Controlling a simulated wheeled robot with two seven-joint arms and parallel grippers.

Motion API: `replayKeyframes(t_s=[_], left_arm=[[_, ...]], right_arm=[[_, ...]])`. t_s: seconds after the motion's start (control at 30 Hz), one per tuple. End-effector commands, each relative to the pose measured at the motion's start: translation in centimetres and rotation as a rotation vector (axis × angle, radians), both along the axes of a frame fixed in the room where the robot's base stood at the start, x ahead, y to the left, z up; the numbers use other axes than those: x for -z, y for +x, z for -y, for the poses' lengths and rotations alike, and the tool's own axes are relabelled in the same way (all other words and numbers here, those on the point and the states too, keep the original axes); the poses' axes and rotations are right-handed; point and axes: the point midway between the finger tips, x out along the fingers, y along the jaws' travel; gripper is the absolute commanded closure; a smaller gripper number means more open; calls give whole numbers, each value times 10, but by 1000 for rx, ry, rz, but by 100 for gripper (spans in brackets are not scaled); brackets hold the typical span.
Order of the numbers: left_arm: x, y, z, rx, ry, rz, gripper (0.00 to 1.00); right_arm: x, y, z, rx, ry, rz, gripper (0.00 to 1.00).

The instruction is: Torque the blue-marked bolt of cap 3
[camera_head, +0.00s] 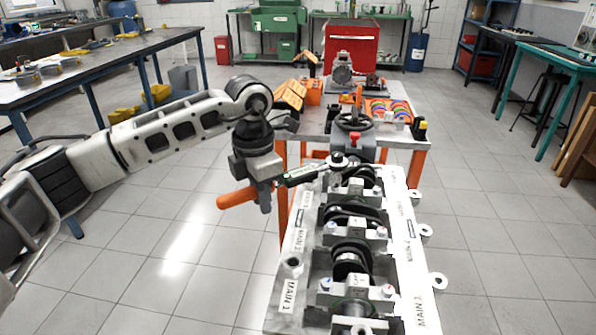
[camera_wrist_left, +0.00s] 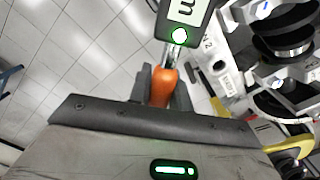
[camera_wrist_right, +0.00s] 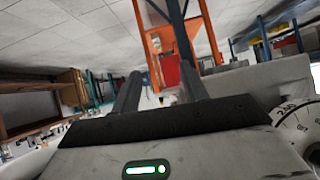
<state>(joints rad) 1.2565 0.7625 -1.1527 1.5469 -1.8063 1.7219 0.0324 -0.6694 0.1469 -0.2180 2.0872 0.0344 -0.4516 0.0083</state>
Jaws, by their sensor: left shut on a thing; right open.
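My left gripper (camera_head: 264,190) is shut on the orange handle (camera_head: 238,197) of a torque wrench. The wrench shaft (camera_head: 304,174) reaches right over the engine block (camera_head: 283,305). Its round head (camera_head: 338,160) is at the left side of the third cap (camera_head: 362,186) from the front; I cannot tell whether it sits on a bolt, and it hides what is beneath. In the left wrist view the wrench display (camera_wrist_left: 188,12) shows a green light, and the handle (camera_wrist_left: 163,88) is between the fingers. My right gripper (camera_wrist_right: 158,88) is open and empty, outside the head view.
The nearest cap (camera_head: 355,291) has a blue-marked left bolt and a red-marked right one. White rings (camera_head: 438,281) stick out along the block's right side. An orange-legged bench (camera_head: 420,148) with colored rings (camera_head: 388,108) stands behind.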

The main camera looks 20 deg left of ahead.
Motion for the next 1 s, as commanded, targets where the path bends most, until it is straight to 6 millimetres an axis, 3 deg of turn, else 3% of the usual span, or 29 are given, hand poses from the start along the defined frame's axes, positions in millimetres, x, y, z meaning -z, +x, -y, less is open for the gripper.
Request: replayKeyframes(t_s=[1.0], left_arm=[[-11, 1, 0, 0, -1, 3, 100]], right_arm=[[-6, 0, 0, 0, 0, 0, 56]])
